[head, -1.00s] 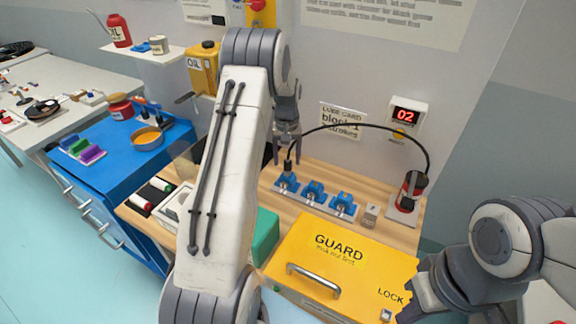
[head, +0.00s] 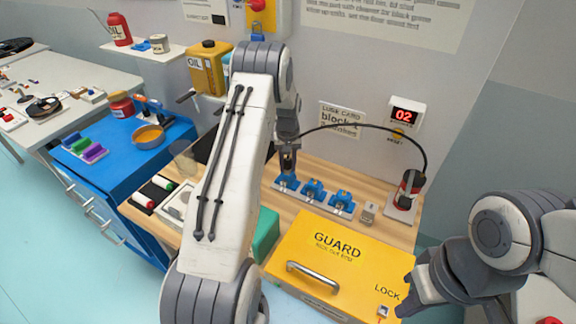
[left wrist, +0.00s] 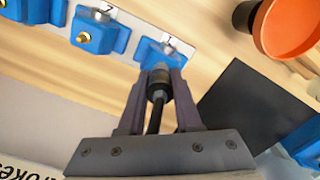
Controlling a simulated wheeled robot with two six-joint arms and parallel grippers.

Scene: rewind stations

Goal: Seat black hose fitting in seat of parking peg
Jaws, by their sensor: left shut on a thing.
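The black hose fitting (left wrist: 158,85) is between the fingers of my left gripper (left wrist: 159,80), which is shut on it. In the head view my left gripper (head: 288,160) is over the leftmost blue block (head: 286,184), with the fitting mostly hidden by the fingers. In the left wrist view the fitting's tip is right at that block (left wrist: 165,52); I cannot tell whether they touch. The black hose (head: 385,130) arches right to a red and black unit (head: 410,187). I cannot tell which part is the parking peg. My right gripper (head: 408,298) is at the lower right, its fingers unclear.
Two more blue blocks (head: 313,190) (head: 342,201) and a small grey block (head: 367,212) stand in the row. A yellow guard box (head: 345,260) with a handle lies in front. A display reading 02 (head: 407,115) is on the wall.

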